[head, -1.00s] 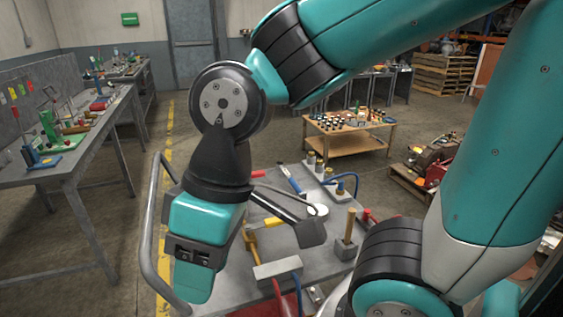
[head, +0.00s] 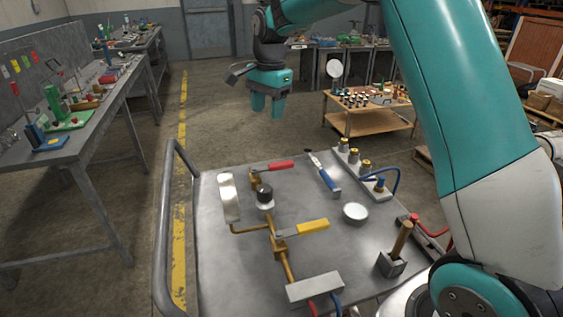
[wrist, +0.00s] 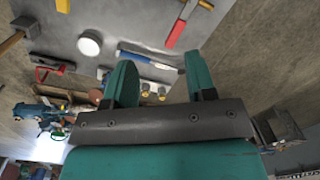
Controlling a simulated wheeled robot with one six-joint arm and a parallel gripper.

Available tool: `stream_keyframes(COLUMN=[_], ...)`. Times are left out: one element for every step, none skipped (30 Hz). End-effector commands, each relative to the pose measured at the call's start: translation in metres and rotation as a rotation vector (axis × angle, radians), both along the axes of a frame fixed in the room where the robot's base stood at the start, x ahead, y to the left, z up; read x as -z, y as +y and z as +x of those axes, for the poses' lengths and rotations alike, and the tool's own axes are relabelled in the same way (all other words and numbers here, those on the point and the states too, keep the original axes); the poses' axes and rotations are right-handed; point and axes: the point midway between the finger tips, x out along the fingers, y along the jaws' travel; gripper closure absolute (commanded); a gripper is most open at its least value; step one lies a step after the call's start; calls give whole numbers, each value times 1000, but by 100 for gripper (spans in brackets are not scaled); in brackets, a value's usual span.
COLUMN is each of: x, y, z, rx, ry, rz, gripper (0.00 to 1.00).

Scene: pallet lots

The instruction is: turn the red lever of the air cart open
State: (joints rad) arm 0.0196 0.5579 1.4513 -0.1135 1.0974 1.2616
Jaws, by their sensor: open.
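The air cart (head: 335,255) is a grey metal-topped trolley in the lower middle of the head view. Its red lever (head: 279,165) lies near the far edge, pointing right from a small brass valve body (head: 254,180). In the wrist view the red lever (wrist: 176,33) is at the top, right of centre. A yellow lever (head: 308,228) sits nearer on the brass pipe (head: 280,258). My gripper (head: 268,107) is open and empty, fingers pointing down, beyond the cart's far edge and apart from the lever. Its two fingers also show in the wrist view (wrist: 160,67).
A bent rail (head: 160,240) borders the cart's left side.

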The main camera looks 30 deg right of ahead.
Motion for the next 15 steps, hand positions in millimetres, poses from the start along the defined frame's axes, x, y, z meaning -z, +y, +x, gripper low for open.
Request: stream_keyframes(x=[14,19,26,31,35,39,42,43,47,48,50,54,58,62,68], y=[-19,-28,-39,-46,-52,-58,-62,-65,-68,-69,-70,-70,-70,-70,-70], z=[21,30,40,46,50,56,59,61,63,64,64,65,65,64,64], rx=[143,222,314,375,425,484,518,545,571,583,592,598,599,598,597], ry=[17,23,31,35,39,42,45,46,50,50,50,51,51,52,53], rz=[-11,-17,-23,-28,-31,-34,-37,-38,-39,-40,-41,-41,-41,-41,-42], gripper=[49,49,49,49,49,49,49,49,49,49,49,49,49,49,49])
